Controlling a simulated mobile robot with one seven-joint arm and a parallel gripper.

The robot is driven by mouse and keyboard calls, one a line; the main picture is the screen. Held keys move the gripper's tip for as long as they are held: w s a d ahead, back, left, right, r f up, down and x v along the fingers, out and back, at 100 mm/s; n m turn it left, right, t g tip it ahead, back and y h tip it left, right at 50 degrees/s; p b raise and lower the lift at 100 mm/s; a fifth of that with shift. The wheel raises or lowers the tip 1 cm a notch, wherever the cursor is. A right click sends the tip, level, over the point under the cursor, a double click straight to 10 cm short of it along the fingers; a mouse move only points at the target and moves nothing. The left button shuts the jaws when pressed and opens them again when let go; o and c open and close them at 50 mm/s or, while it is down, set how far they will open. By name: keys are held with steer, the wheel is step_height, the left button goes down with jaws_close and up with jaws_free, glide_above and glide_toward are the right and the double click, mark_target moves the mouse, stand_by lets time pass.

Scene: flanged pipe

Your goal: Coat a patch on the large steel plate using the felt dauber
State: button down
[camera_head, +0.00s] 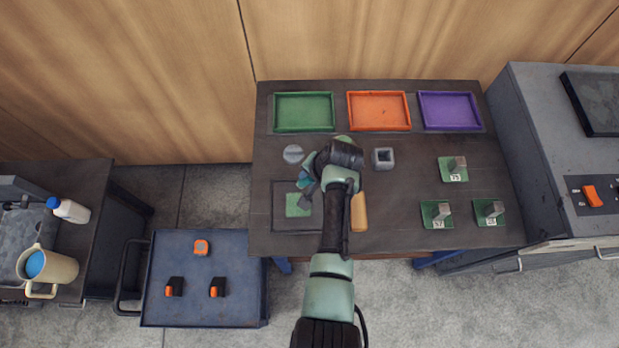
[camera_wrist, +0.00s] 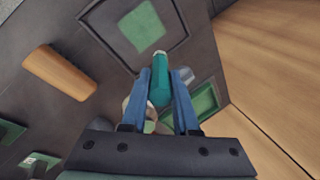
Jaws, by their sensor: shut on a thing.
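The large dark steel plate (camera_head: 281,223) lies flat at the left front of the workbench, with a green square patch (camera_head: 297,205) on it. It also shows at the top of the wrist view (camera_wrist: 178,40), green square included. My gripper (camera_head: 308,180) is over the bench by the plate's back edge. In the wrist view its two blue fingers (camera_wrist: 165,92) are shut on the teal felt dauber (camera_wrist: 159,88). The dauber's pale tip points toward the plate. I cannot tell its height above the bench. My arm covers part of the bench to the right of the plate.
An orange-brown block (camera_head: 359,212) lies right of my arm, a grey hollow block (camera_head: 383,158) behind it. A grey disc (camera_head: 293,154) lies behind the plate. Green (camera_head: 304,111), orange (camera_head: 379,110) and purple (camera_head: 449,110) trays line the back. Several labelled metal blocks on green pads stand right.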

steer(key=shift+r+p, duration=0.95)
steer(key=shift+r, duration=0.6)
